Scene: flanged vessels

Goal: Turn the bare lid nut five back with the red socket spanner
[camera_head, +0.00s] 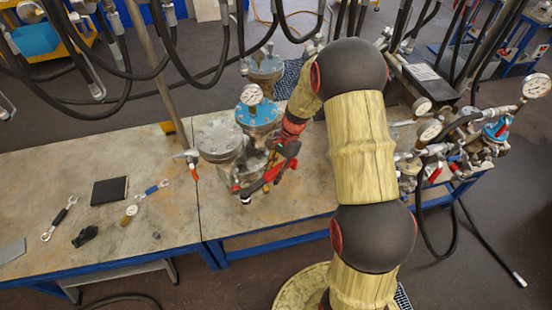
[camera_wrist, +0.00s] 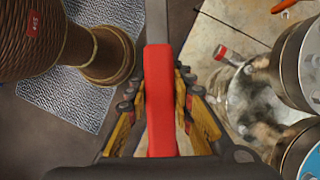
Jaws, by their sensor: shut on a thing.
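My gripper (camera_wrist: 158,98) is shut on the red handle of the socket spanner (camera_wrist: 159,75), whose grey shaft runs up out of the wrist view. In the head view my gripper (camera_head: 275,170) is low in front of the vessels, and the red of the spanner blurs into the red parts of my wrist. Single lid nuts are too small to tell apart. The socket end is not clearly visible.
A grey-lidded vessel (camera_head: 264,66) stands farther back. Wrenches (camera_head: 59,217), a black pad (camera_head: 110,190) and small parts lie on the left of the table (camera_head: 155,225). Hoses hang overhead. Pipework with gauges (camera_head: 480,140) crowds the right. In the wrist view a brown ribbed column (camera_wrist: 30,50) is at left.

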